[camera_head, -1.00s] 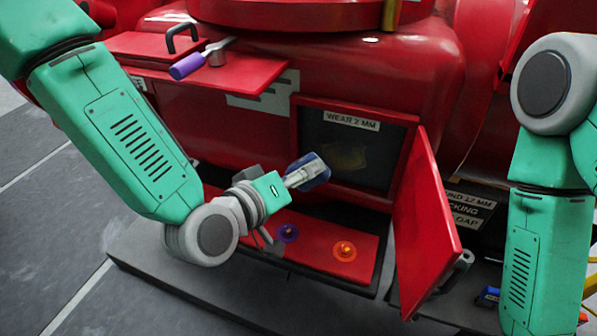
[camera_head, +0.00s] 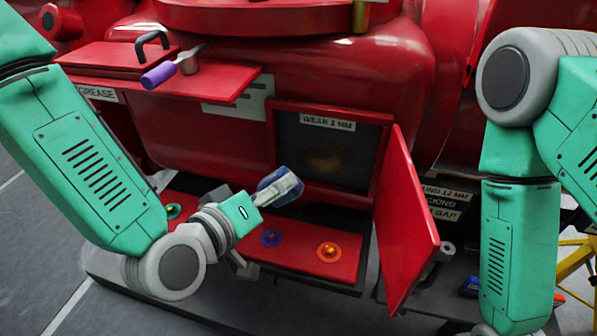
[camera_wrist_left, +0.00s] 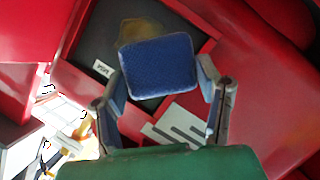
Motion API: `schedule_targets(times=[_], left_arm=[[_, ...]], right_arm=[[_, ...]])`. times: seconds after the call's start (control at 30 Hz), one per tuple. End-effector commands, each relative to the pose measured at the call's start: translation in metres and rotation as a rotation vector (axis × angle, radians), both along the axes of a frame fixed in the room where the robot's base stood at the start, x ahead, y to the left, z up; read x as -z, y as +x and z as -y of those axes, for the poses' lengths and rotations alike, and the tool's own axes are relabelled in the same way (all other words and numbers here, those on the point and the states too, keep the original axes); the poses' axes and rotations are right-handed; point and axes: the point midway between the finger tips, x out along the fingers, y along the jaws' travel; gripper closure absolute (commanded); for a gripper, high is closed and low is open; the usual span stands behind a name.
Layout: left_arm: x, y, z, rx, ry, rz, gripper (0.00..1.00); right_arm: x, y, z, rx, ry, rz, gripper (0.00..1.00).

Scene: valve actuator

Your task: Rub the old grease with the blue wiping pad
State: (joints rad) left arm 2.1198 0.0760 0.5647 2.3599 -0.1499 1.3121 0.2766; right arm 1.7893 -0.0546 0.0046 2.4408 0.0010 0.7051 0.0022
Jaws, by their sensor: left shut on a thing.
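My left gripper (camera_head: 276,190) is shut on the blue wiping pad (camera_head: 284,178), in front of the open compartment's lower left. In the left wrist view the pad (camera_wrist_left: 158,66) sits between the two fingers of my left gripper (camera_wrist_left: 162,88). The old grease (camera_head: 324,161) is a brownish patch on the dark back wall of the compartment, under the "WEAR 2 MM" label. It also shows above the pad in the left wrist view (camera_wrist_left: 138,30). The pad looks apart from the grease. My right arm shows at the right, but its gripper is out of view.
The red door (camera_head: 408,225) stands open to the right of the compartment. A red shelf (camera_head: 310,257) below holds orange, purple and green knobs. A purple-handled tool (camera_head: 160,75) lies on the upper red shelf (camera_head: 225,84).

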Motion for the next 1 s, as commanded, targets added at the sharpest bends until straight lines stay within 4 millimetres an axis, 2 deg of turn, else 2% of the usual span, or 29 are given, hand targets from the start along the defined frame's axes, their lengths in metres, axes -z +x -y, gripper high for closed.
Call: schedule_targets(times=[0.6,1.0], left_arm=[[0.008,0.054,0.021,-0.014,0.000,0.006,0.73],[0.009,0.064,0.025,-0.015,0.000,0.006,0.73]], right_arm=[[0.001,0.000,0.000,0.000,0.000,0.000,0.60],[0.002,0.000,0.000,0.000,0.000,0.000,0.60]])
